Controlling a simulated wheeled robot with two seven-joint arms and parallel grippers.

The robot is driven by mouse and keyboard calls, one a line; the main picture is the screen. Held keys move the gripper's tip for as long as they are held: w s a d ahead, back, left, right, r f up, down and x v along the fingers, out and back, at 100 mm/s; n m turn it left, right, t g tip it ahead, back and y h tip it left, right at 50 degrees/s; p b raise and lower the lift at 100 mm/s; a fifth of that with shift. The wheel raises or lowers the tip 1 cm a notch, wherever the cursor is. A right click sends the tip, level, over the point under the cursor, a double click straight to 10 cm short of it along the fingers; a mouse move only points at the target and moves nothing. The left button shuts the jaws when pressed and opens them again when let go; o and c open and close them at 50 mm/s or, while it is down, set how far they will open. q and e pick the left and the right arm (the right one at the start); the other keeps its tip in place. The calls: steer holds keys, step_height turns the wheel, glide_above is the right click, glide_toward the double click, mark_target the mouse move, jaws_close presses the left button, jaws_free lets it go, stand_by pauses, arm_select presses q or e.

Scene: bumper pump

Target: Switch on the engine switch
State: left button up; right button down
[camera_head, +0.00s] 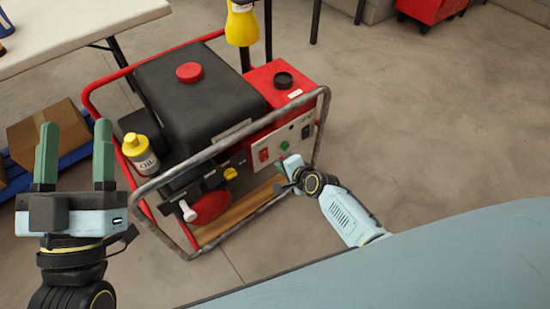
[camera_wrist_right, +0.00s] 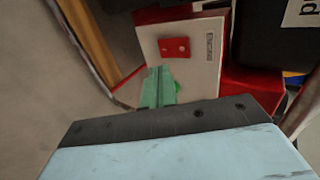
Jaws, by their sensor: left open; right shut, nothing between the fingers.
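The generator's pale control panel (camera_head: 298,138) faces right and front in the head view. A red switch (camera_head: 263,155) sits on its left part. In the right wrist view the red switch (camera_wrist_right: 174,48) is on the pale panel (camera_wrist_right: 205,75), just beyond my fingertips. Whether it is on or off cannot be told. My right gripper (camera_head: 280,163) is shut and empty, close below the switch; its green fingers (camera_wrist_right: 158,72) point at the panel. Contact cannot be made out. My left gripper (camera_head: 76,124) is open and empty at the left, apart from the generator.
The generator's grey tube frame (camera_head: 240,134) passes in front of the panel. A yellow-capped oil bottle (camera_head: 140,153) is at the generator's left. A cardboard box (camera_head: 62,118) and a white table (camera_head: 80,22) are at the left.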

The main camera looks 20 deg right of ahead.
arm_select(q)
step_height(320, 180, up, 4)
steer(key=p, duration=0.3)
steer(key=shift+w+r+p, duration=0.15)
steer(key=shift+r+p, duration=0.1)
steer(key=shift+p, duration=0.1)
arm_select(e)
steer(key=v, duration=0.7)
steer(key=shift+s+r, duration=0.2)
steer(key=shift+r, duration=0.05)
steer(key=shift+d, duration=0.1)
